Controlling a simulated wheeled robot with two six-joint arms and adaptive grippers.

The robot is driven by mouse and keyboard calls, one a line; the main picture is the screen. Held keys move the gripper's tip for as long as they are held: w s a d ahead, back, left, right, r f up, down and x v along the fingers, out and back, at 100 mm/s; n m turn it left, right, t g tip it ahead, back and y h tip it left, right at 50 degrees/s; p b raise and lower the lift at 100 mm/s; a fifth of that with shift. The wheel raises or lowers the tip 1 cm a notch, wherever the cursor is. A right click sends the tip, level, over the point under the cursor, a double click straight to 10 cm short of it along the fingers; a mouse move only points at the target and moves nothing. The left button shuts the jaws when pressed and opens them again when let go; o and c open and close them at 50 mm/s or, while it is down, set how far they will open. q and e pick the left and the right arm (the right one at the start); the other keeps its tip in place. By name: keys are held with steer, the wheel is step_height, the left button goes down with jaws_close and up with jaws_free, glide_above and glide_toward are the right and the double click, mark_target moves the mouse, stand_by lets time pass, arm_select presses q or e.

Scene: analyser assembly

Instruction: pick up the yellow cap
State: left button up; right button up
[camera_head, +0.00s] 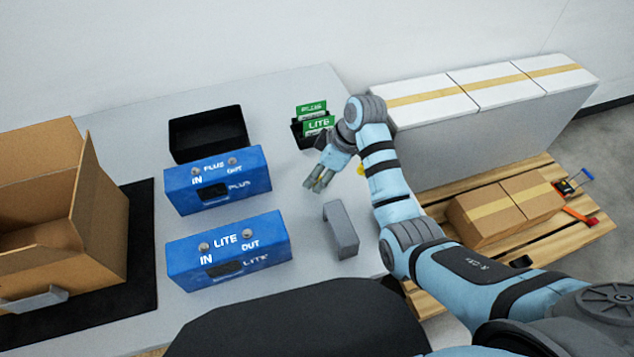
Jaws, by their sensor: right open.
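A small patch of yellow, likely the yellow cap (361,170), shows at the edge of my right forearm near the table's right side. My arm hides most of it, so its shape is unclear. My right gripper (320,182) is open above the table, to the left of that patch and apart from it. Nothing shows between its fingers.
Two blue boxes marked PLUS (218,181) and LITE (229,250) stand left of the gripper. A grey bracket (341,230) stands below it. A black tray (208,134), green cards (313,108) and an open carton (70,200) are around. White boxes (470,100) stand right.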

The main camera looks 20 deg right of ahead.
steer(key=shift+a+f, duration=0.1)
steer(key=shift+f, duration=0.05)
steer(key=shift+c, duration=0.5)
steer(key=c, duration=0.7)
steer(key=shift+o, duration=0.2)
